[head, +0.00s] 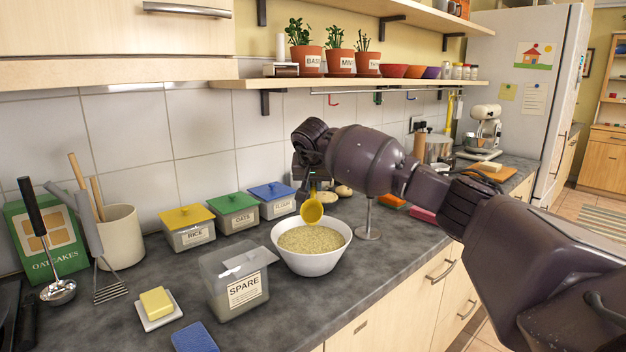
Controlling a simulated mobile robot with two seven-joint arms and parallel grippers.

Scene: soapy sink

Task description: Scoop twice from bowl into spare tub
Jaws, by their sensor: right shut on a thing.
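The white bowl (312,262) stands on the dark counter and holds pale yellow grain (312,240). The spare tub (237,302) is a clear box with a "SPARE" label, to the left of the bowl and nearer the front. My right gripper (313,184) is shut on a yellow scoop (312,212). The scoop hangs just above the grain at the back of the bowl. Its handle is mostly hidden by the gripper. Whether the scoop holds grain is too small to tell. My left gripper is not in view.
Lidded tubs marked rice (188,230), oats (233,213) and another with a blue lid (273,200) stand behind. A butter dish (158,308) and blue cloth (194,337) lie at the front left. A utensil crock (121,237) and ladle (58,290) are at the left. A shelf (350,83) hangs above.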

